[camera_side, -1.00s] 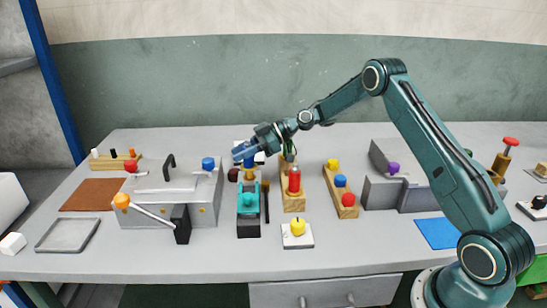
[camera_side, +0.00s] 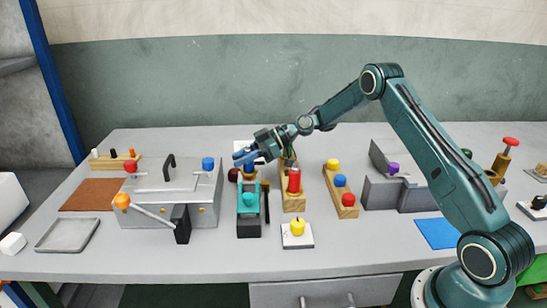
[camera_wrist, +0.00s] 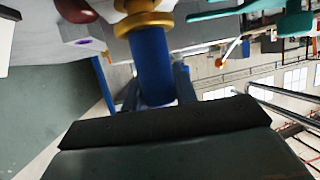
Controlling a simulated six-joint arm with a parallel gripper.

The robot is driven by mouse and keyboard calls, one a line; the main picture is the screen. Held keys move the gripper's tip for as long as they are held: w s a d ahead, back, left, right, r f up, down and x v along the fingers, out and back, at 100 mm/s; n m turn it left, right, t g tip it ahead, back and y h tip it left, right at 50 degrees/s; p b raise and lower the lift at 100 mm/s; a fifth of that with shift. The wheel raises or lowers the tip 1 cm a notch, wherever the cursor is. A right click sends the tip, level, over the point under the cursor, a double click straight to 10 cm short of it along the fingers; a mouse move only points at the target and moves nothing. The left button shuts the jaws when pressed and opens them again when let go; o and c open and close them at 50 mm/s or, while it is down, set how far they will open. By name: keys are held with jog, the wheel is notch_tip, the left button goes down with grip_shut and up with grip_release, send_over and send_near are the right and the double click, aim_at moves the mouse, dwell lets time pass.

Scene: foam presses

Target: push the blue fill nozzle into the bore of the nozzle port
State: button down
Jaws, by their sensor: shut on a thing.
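The blue fill nozzle (camera_wrist: 152,65) is a blue cylinder held upright between my gripper's fingers in the wrist view. In the side view the nozzle (camera_side: 249,167) shows just below my gripper (camera_side: 243,157). My gripper is shut on it. A gold ring (camera_wrist: 145,22) surrounds the nozzle's far end in the wrist view, with a pale part beyond it. I take this to be the nozzle port, at the back of the table behind the teal press. The bore itself is hidden, so I cannot tell how deep the nozzle sits.
The teal press (camera_side: 248,201) stands in front, with a dark red knob (camera_side: 233,175) at left. A wooden block with a red cylinder (camera_side: 294,180) is close at right. A grey box with a lever (camera_side: 160,192) stands left. The table's front edge is mostly clear.

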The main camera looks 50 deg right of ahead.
jog(key=shift+f, duration=0.75)
jog(key=c, duration=1)
grip_release()
jog(key=v, duration=1.4)
jog(key=shift+a, duration=0.1)
